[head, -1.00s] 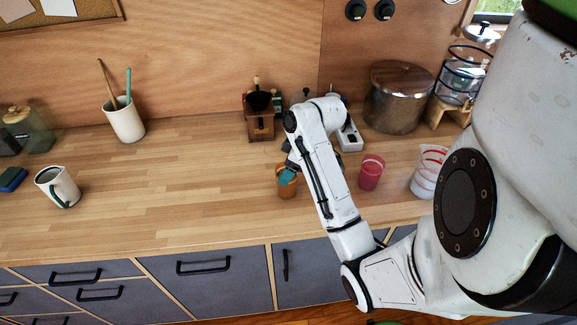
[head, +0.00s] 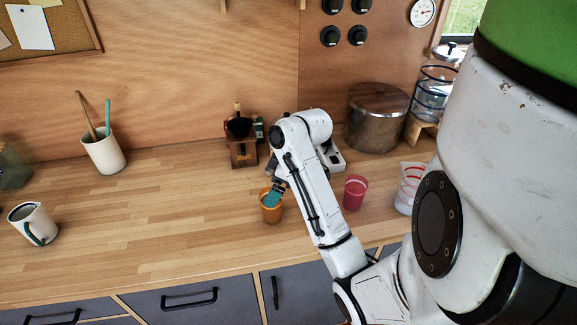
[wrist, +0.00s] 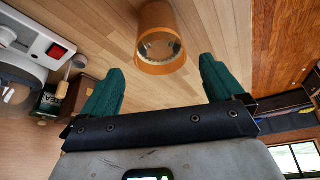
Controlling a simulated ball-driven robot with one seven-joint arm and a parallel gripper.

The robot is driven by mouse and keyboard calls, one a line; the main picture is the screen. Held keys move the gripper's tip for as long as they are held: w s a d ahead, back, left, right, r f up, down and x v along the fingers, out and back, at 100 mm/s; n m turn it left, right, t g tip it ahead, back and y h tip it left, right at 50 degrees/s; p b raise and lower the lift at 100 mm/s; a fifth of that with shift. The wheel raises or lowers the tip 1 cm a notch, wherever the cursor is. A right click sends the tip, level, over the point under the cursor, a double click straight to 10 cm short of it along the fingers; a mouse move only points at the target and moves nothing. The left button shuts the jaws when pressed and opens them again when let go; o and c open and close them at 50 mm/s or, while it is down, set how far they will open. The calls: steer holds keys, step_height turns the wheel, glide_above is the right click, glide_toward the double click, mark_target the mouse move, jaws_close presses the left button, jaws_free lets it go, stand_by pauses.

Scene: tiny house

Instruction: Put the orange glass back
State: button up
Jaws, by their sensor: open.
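The orange glass (head: 270,212) stands upright on the wooden counter, in front of the wooden coffee grinder. In the wrist view the orange glass (wrist: 160,42) is ahead of my fingers, a little beyond the gap between the green fingertips. My gripper (head: 275,194) is at the glass in the head view, with part of it over the glass's rim. In the wrist view my gripper (wrist: 156,82) has its two fingers wide apart, with nothing between them. The arm hides part of the counter behind the glass.
A pink glass (head: 355,193) and a measuring jug (head: 408,188) stand right of my arm. The coffee grinder (head: 242,150) and a large metal pot (head: 376,120) stand behind. The counter's middle left is clear.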

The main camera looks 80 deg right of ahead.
steer(key=shift+v, duration=0.95)
steer(key=shift+s+d+r, duration=0.1)
steer(key=shift+s+r, duration=0.2)
steer(key=shift+r, duration=0.1)
steer(key=v, duration=0.6)
steer(key=shift+a, duration=0.2)
